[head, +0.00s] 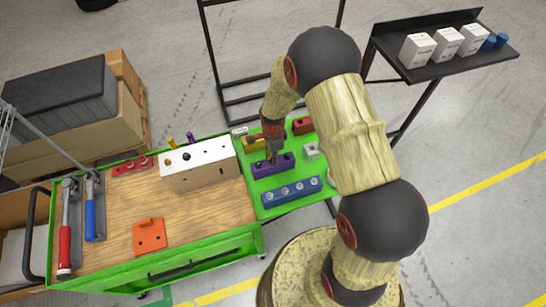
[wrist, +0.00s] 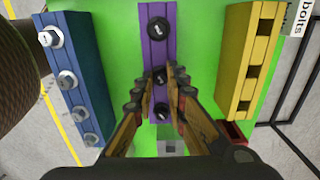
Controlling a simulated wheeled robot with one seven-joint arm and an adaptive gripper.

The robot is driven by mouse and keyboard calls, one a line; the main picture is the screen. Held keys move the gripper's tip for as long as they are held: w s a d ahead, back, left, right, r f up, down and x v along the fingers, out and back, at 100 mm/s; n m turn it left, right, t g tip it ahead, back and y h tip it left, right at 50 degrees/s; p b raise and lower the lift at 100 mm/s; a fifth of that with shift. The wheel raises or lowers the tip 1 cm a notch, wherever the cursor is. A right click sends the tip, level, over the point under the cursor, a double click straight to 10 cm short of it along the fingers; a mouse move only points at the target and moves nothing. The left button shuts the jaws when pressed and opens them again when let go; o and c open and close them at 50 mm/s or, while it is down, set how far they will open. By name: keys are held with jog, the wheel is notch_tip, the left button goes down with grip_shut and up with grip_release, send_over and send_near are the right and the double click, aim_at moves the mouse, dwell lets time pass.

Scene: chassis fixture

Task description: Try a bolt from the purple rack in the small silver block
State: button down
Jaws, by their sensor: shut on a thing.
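The purple rack (head: 284,163) lies on the green panel. In the wrist view it (wrist: 146,12) runs up the middle with dark bolts in a row. My gripper (head: 272,156) is over the rack, pointing down. In the wrist view my fingers (wrist: 160,76) are shut on a black bolt (wrist: 160,75) at the rack; I cannot tell if it is lifted. Another black bolt (wrist: 158,29) stands farther up the rack, and one (wrist: 162,108) shows between the fingers. The small silver block (head: 312,151) is just right of the rack; it is partly hidden in the wrist view (wrist: 168,147).
A blue rack (head: 290,196) with several silver bolts and a yellow rack (wrist: 248,65) flank the purple one. A red block (head: 302,125) is behind. A white block (head: 205,172) stands left on the wooden top. Green panel shows between the racks.

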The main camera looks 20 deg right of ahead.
jog(key=shift+r, duration=0.1)
dwell(0.3)
jog(key=shift+r+p, duration=2.1)
jog(key=shift+r, duration=1.3)
jog(key=shift+r, duration=0.15)
